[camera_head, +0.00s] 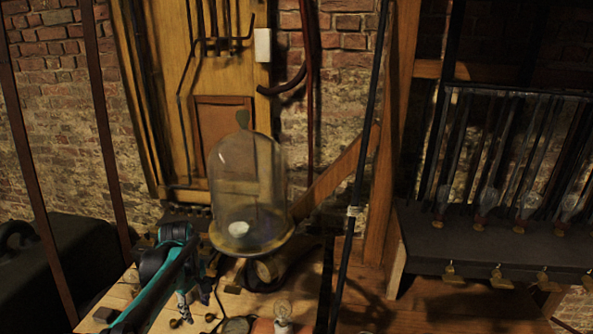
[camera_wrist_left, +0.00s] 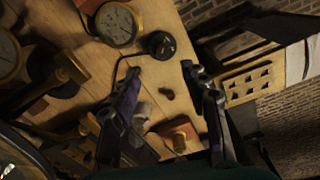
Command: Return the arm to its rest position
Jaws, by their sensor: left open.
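My left arm comes in from the lower left in the head view, with teal and black links, and bends over the wooden bench. Its gripper (camera_head: 193,303) points down at the bench, left of and below the glass bell jar. In the left wrist view the same gripper (camera_wrist_left: 160,75) shows two fingers spread apart with nothing held between them. The bench top shows below and between the fingers, with a small dark object (camera_wrist_left: 167,94) in the gap. My right arm and gripper are not in view.
The glass bell jar (camera_head: 248,175) on a round base stands close right of my arm. The wooden bench (camera_head: 118,296) holds a bulb (camera_head: 283,312) and small parts. A round gauge (camera_wrist_left: 116,24) shows in the wrist view.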

